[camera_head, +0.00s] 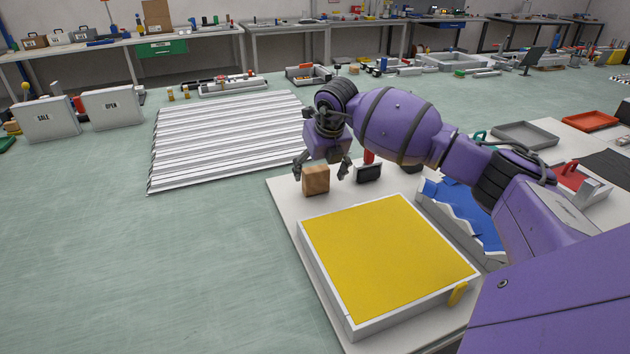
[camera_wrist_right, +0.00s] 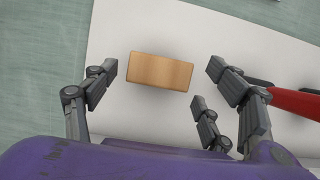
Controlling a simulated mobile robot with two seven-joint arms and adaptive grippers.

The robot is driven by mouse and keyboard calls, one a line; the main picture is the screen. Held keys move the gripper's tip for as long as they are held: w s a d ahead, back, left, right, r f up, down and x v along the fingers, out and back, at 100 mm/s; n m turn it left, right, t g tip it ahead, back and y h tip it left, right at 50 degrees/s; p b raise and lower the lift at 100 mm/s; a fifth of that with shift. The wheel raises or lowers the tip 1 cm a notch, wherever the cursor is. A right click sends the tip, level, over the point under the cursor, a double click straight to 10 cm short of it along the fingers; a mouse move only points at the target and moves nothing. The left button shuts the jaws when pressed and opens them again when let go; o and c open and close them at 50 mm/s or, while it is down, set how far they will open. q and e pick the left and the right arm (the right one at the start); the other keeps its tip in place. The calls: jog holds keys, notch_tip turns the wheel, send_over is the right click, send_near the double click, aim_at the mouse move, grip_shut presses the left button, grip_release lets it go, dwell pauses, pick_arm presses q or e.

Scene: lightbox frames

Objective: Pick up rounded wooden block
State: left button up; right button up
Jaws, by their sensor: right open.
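The rounded wooden block (camera_head: 316,180) stands on the white board near its far left edge in the head view. In the right wrist view the block (camera_wrist_right: 160,71) lies ahead of the fingers, between their lines. My right gripper (camera_head: 322,172) is open and empty, its fingers spread on either side above and behind the block. In the wrist view the right gripper (camera_wrist_right: 165,88) shows one finger on the left and two on the right, all apart from the block. My left gripper is not in view.
A yellow-topped white box (camera_head: 390,255) stands in front of the block on the white board (camera_head: 283,196). A small dark object (camera_head: 368,173) stands to the block's right, near a red item (camera_wrist_right: 298,102). A corrugated white panel (camera_head: 225,140) lies behind left.

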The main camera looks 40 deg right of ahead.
jog(key=x, duration=0.3)
jog(key=shift+w+f, duration=0.1)
jog(key=shift+f, duration=0.1)
jog(key=c, duration=1.3)
jog(key=shift+r, duration=0.15)
jog(key=shift+r, duration=0.55)
jog(key=s+r, duration=0.1)
jog(key=r, duration=0.1)
jog(key=s+r, duration=0.1)
jog(key=r, duration=0.1)
jog(key=s+r, duration=0.2)
jog(key=shift+s+d+r, duration=0.1)
jog(key=shift+d+r, duration=0.25)
jog(key=shift+s+d+r, duration=0.15)
jog(key=shift+s+r, duration=0.7)
jog(key=shift+s, duration=0.8)
jog(key=shift+s+d+r, duration=0.15)
jog(key=shift+s+r, duration=0.65)
jog(key=shift+s, duration=0.8)
jog(key=shift+s+d+r, duration=0.15)
jog(key=shift+s+r, duration=0.7)
jog(key=shift+s, duration=0.8)
